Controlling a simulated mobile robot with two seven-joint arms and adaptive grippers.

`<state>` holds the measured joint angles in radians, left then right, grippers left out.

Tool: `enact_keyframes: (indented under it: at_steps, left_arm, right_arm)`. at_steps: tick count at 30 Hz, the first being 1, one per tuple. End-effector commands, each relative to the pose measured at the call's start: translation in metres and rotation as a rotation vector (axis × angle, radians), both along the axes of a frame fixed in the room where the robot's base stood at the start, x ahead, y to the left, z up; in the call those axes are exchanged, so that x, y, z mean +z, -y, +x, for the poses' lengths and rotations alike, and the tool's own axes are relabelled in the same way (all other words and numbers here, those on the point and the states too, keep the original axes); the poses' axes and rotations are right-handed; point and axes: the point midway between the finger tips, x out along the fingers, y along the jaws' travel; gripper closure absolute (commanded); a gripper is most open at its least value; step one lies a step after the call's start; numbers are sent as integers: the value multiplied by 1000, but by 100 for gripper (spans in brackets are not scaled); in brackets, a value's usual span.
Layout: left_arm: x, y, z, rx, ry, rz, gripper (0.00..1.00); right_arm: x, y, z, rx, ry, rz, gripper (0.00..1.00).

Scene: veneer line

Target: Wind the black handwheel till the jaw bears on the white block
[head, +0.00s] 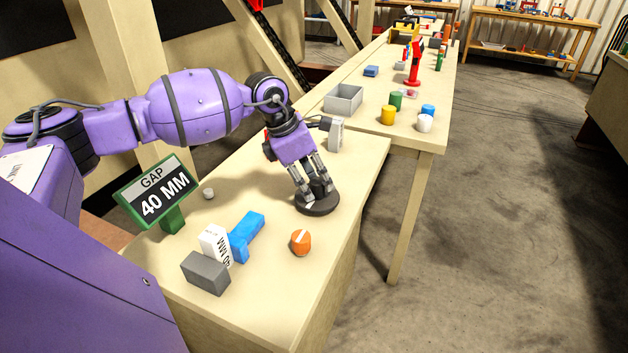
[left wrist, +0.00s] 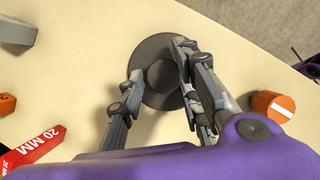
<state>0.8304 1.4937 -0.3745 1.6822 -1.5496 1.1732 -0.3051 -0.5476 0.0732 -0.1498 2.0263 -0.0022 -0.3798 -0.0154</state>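The black handwheel (head: 316,207) lies flat on the bench near its right edge. My left gripper (head: 316,190) reaches down onto it from above. In the left wrist view, the fingers (left wrist: 158,72) stand spread on either side of the round hub of the handwheel (left wrist: 155,92). A slim gap shows on the left side. The white block (head: 213,243), with black lettering, stands upright between a grey block (head: 205,272) and the blue jaw (head: 247,234). I cannot tell whether the jaw touches it. My right gripper is out of view.
A green sign (head: 160,193) reads GAP 40 MM. An orange knob (head: 301,242) with a white line stands near the bench's front edge. A red 20 MM piece (left wrist: 38,148) shows in the left wrist view. A grey bin (head: 343,99) and coloured cylinders stand on the farther table.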

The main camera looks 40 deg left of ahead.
Motion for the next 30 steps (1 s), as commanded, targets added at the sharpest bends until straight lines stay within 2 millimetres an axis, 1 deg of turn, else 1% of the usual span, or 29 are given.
enact_keyframes:
  at_steps: [10, 14, 17, 24, 27, 30]
  left_arm:
    - [1, 1, 0, -2, 0, -2, 60]
    - [9, -2, -3, -1, 0, 0, 60]
    - [24, -6, -7, 0, 1, 2, 60]
    - [72, -18, -23, 0, 0, 3, 60]
    - [88, -23, -29, 1, -1, 3, 60]
    - [100, -27, -33, 1, -2, 2, 60]
  right_arm:
    - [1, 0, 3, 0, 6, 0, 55]
    - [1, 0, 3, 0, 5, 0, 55]
    - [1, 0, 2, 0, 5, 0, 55]
    - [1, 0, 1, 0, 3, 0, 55]
    - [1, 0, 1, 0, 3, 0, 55]
    - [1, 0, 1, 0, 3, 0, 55]
